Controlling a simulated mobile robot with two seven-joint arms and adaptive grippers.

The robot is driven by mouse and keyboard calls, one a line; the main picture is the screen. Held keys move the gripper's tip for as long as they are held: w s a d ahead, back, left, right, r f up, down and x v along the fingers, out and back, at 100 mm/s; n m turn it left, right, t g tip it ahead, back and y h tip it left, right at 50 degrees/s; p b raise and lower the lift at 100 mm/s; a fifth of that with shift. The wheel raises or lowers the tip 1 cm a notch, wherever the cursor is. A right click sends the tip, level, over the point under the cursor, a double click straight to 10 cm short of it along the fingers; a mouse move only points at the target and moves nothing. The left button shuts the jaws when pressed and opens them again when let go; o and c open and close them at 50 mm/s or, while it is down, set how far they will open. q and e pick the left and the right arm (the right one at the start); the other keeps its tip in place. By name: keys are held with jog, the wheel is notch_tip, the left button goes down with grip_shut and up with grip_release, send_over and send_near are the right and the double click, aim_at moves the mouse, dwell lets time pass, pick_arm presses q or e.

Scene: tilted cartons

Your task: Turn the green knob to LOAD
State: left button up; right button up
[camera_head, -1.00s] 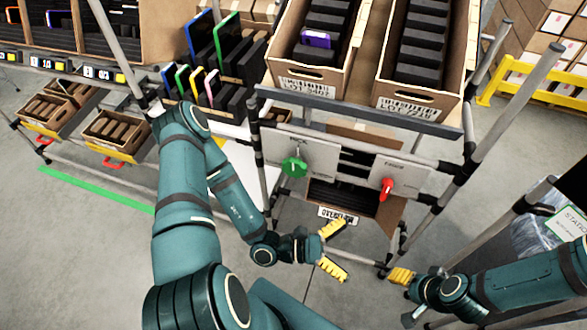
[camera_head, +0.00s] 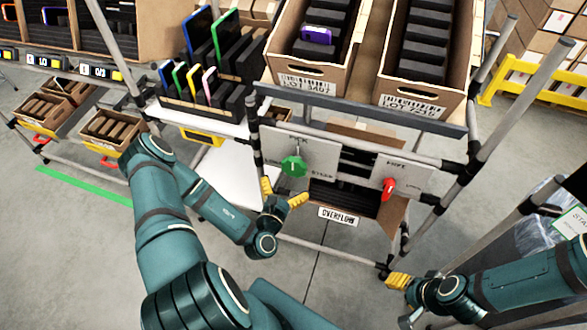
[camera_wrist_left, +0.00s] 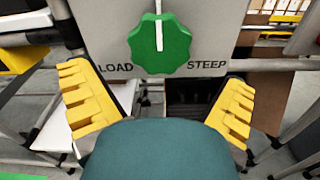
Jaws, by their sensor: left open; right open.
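The green knob (camera_head: 294,166) sits on a grey panel (camera_head: 318,152) below the cartons. In the left wrist view the knob (camera_wrist_left: 160,44) is at top centre, its white pointer line upright, between the word LOAD at lower left and STEEP at lower right. My left gripper (camera_head: 284,191) is open just below the knob and not touching it. In the left wrist view its yellow fingers (camera_wrist_left: 160,103) spread to either side, below the knob. My right gripper (camera_head: 397,281) is at lower right, away from the panels; its fingers are small in view.
A red knob (camera_head: 388,188) sits on a second grey panel to the right. Tilted cartons (camera_head: 307,86) rest on the rack above. An OVERFLOW label (camera_head: 338,216) hangs below the panels. A rack upright (camera_head: 256,140) stands just left of the green knob's panel.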

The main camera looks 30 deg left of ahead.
aim_at(293, 170)
pick_arm(q)
jog(key=x, duration=0.7)
jog(key=shift+b, duration=0.35)
jog(key=c, duration=1)
